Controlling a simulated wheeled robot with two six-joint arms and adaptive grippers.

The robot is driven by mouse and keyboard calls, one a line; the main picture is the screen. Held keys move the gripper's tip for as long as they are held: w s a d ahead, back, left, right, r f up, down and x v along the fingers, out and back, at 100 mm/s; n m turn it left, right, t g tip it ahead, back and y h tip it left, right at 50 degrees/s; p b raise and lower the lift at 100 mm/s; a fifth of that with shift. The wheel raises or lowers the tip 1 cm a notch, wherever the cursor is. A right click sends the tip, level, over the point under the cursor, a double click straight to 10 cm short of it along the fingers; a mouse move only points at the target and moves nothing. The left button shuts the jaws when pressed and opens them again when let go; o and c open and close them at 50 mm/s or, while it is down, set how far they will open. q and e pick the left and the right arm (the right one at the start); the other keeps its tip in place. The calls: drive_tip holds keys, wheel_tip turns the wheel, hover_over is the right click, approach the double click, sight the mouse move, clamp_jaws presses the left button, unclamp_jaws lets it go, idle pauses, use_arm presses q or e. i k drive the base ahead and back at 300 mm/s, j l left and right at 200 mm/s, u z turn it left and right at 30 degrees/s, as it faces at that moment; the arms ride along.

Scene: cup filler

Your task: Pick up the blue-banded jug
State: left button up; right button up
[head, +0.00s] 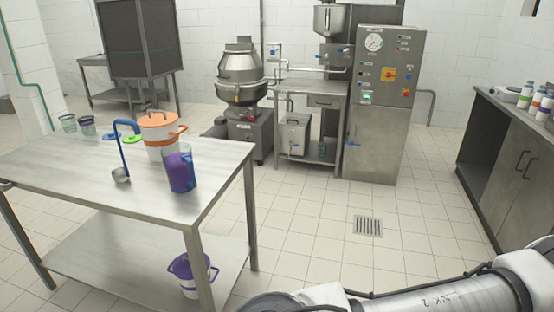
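A jug (181,173) with a blue-purple body and handle and a clear-looking upper edge stands upright near the right front edge of the steel table (90,172). I cannot tell for certain whether its colour is a band. A ladle (121,174) with a blue hooked handle is on its left. A white pot (158,146) with an orange lid and orange handles stands just behind the jug. Neither of my grippers is in view; only links of one of my arms show at the bottom right.
A white bucket with purple trim (193,276) sits on the table's lower shelf. Clear cups (87,125) and a green lid (131,138) are at the table's back. Steel machines (385,105) stand behind. A counter (510,150) with bottles is at right. Tiled floor between is clear.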

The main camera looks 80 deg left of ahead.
sight(178, 157)
drive_tip(key=k+l+u, duration=0.1)
drive_tip(key=u, duration=3.1)
drive_tip(key=i+u, duration=0.1)
